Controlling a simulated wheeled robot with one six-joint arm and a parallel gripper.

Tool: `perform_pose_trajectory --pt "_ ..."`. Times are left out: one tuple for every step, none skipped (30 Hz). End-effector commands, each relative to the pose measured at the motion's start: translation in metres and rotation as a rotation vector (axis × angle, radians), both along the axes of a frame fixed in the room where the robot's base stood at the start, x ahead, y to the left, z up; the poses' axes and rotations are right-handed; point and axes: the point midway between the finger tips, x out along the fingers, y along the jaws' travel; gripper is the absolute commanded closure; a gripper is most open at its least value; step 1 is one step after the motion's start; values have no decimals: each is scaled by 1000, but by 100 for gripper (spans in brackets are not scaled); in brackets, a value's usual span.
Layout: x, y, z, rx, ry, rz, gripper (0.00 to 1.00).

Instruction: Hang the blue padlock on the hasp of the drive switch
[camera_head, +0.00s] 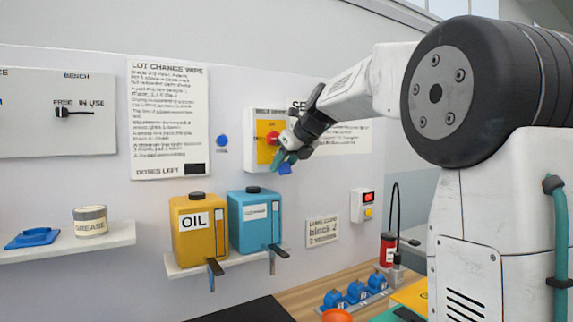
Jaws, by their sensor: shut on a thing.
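The drive switch (263,153) is a yellow panel in a white box on the wall, with a red knob (273,138) at its middle. My gripper (284,158), with teal fingertips, is in front of the panel's lower right part. It is shut on the blue padlock (285,169), a small blue body showing just below the fingertips. The fingers hide the padlock's shackle and the hasp, so I cannot tell whether the two touch.
Yellow oil (187,246) and blue (247,234) canisters stand on a shelf below the switch. Several blue items (357,292) stand in a rack on the bench. A grease tin (90,222) is at left.

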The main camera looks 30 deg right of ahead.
Motion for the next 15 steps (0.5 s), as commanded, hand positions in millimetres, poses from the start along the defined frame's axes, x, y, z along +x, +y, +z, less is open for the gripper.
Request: perform_pose_trajectory --pt "4 0 -1 0 0 0 88" --pt "5 0 -1 0 0 0 88" --pt "8 0 -1 -1 0 1 88" --pt "9 0 -1 -1 0 1 88" --pt "11 0 -1 -1 0 1 88" --pt "14 0 -2 -1 0 1 88" --pt "15 0 -2 0 0 0 88" --pt "17 0 -3 0 0 0 88" --pt "18 0 -5 0 0 0 88" --pt "20 0 -5 0 0 0 88" --pt "21 0 -6 0 0 0 88" --pt "22 0 -7 0 0 0 88" --pt "23 0 -7 0 0 0 88" --pt "24 0 -8 0 0 0 88" --pt "24 0 -9 0 0 0 88"
